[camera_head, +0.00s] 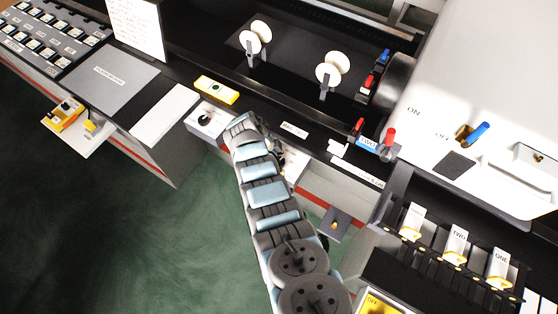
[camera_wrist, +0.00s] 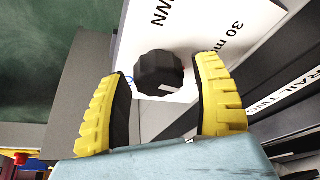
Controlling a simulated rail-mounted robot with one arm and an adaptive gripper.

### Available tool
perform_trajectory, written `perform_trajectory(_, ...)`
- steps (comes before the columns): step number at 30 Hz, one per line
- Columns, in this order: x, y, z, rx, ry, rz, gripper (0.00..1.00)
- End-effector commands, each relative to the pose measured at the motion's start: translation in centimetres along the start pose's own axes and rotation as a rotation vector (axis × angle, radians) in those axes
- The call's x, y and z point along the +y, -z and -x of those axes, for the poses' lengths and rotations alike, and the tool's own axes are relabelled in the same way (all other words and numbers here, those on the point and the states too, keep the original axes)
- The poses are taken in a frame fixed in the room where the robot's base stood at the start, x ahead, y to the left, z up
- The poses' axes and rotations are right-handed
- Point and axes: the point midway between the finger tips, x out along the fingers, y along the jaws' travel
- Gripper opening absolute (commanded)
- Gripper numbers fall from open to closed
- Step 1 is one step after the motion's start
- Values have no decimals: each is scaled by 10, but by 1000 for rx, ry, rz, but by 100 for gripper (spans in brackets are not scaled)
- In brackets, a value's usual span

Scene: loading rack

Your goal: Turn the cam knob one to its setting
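A black, many-sided cam knob (camera_wrist: 160,73) sits on a white plate (camera_wrist: 205,25) printed "30 m" and "WN" in the wrist view; the rest of the print is cut off. No number for the knob is readable. My gripper (camera_wrist: 164,68) is open, with its yellow ribbed fingers on either side of the knob. A gap shows on both sides, and I cannot tell whether the fingers reach down around it. In the head view my arm hides most of this knob's white box (camera_head: 292,170). A similar white box with a dark knob (camera_head: 205,120) stands to the left.
A label seeming to read "RAIL TWO" (camera_wrist: 292,92) lies along the dark rail beside the plate. A yellow box (camera_head: 216,90) sits on the ledge above the knobs. Red and blue levers (camera_head: 388,142) stand to the right. Green floor (camera_head: 130,220) is open at lower left.

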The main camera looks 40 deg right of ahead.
Motion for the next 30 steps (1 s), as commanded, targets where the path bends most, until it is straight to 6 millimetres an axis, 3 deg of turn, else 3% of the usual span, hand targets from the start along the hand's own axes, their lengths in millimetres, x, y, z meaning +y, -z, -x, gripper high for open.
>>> perform_trajectory(1, 0, 0, 0, 0, 0, 0, 48)
perform_trajectory(5, 0, 0, 0, 0, 0, 0, 10)
perform_trajectory(6, 0, 0, 0, 0, 0, 0, 7)
perform_trajectory(30, 1, -2, -2, -1, 37, 88, 6)
